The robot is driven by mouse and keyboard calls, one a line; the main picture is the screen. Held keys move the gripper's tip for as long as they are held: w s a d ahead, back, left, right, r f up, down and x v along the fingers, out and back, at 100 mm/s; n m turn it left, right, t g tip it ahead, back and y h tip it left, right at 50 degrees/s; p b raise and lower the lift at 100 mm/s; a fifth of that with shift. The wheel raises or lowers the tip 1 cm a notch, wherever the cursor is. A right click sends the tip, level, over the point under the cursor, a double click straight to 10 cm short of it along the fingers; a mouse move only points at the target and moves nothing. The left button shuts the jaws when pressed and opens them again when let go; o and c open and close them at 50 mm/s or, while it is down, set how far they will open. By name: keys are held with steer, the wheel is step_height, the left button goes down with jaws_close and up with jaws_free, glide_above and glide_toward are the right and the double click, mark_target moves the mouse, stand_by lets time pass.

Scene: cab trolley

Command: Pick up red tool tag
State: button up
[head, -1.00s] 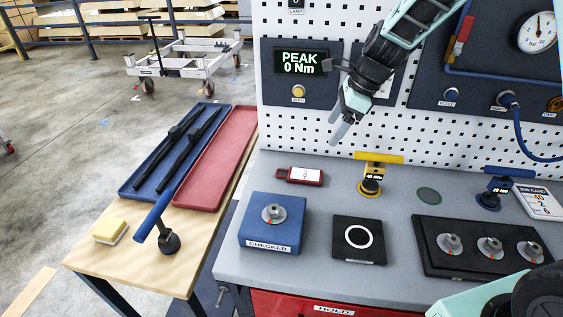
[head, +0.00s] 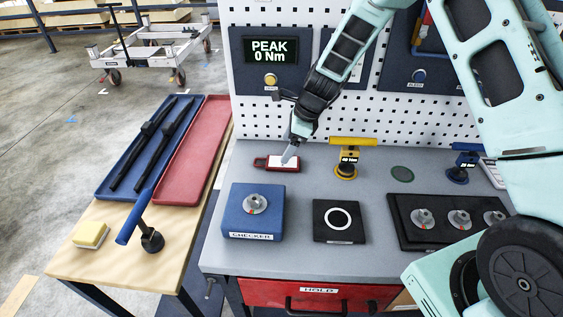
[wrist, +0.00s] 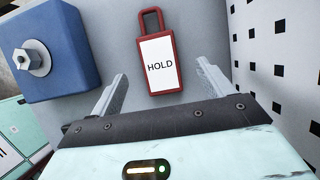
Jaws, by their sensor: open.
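The red tool tag (head: 270,164) lies flat on the grey bench top near the pegboard, behind the blue checker box. In the wrist view the tag (wrist: 161,62) shows a red frame, a red loop at one end and a white face reading HOLD. My gripper (head: 290,158) is over the tag's right part in the head view and hides some of it. In the wrist view my gripper (wrist: 160,82) is open, its two fingers spread left and right of the tag's near end, with nothing between them that I can see held.
The blue checker box (head: 253,212) stands in front of the tag, and a black pad with a white ring (head: 339,238) is to its right. A yellow-handled tool (head: 346,172) stands right of the tag. The pegboard (head: 240,122) rises close behind.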

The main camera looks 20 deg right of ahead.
mark_target(277, 163)
steer(key=shift+s+d+p+x, duration=0.15)
steer(key=shift+p+x, duration=0.2)
steer(key=shift+x, duration=0.9)
steer(key=shift+s+d+p+x, duration=0.15)
steer(key=shift+p+x, duration=0.2)
steer(key=shift+x, duration=0.9)
steer(key=shift+f, duration=0.2)
steer(key=c, duration=1.1)
